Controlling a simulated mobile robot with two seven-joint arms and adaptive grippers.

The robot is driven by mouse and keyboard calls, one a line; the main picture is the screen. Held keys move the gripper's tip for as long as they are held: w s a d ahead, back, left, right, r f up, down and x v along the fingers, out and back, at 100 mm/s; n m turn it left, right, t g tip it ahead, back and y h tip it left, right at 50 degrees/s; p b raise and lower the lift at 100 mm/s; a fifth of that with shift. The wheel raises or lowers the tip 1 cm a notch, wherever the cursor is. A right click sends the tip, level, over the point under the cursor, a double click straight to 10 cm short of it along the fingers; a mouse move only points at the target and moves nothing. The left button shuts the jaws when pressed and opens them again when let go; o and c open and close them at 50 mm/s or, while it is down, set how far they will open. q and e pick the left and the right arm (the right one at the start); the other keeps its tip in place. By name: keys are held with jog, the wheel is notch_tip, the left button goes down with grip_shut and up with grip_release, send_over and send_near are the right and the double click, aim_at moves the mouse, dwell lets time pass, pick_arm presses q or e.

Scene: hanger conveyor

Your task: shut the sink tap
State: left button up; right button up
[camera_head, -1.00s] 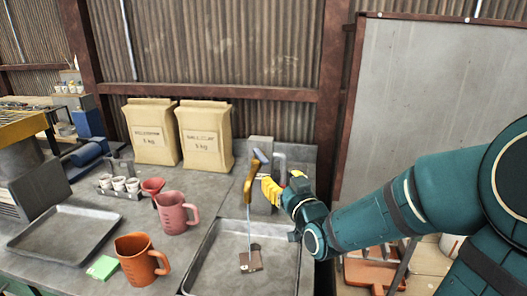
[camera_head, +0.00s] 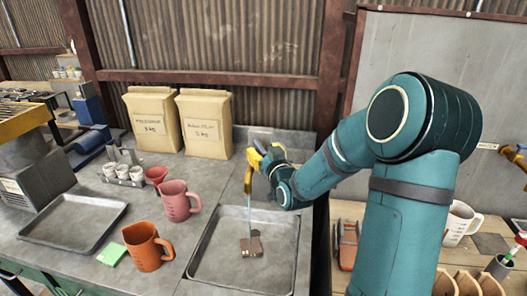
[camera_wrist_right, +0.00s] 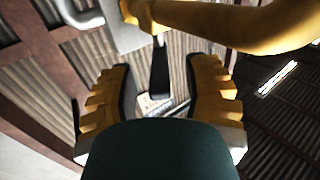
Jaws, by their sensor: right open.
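The sink tap has a brass-yellow spout (camera_head: 250,172) at the back of the grey sink (camera_head: 207,262). A thin bluish stream of water (camera_head: 249,217) runs from it into the basin. My right gripper (camera_head: 263,155) is beside the top of the tap and hides part of it. In the right wrist view, the open yellow fingers (camera_wrist_right: 158,98) stand apart. A dark lever (camera_wrist_right: 160,75) shows in line with the gap between them, with the spout (camera_wrist_right: 235,28) above. I cannot tell whether the fingers touch the lever. My left gripper is not in view.
A brown object (camera_head: 252,244) lies in the basin. Left of the sink are an orange jug (camera_head: 146,248), a pink jug (camera_head: 175,201), a green sponge (camera_head: 112,254) and an empty tray (camera_head: 72,222). Two paper sacks (camera_head: 205,125) stand behind.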

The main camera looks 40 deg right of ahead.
jog(key=shift+w, duration=0.1)
grip_shut()
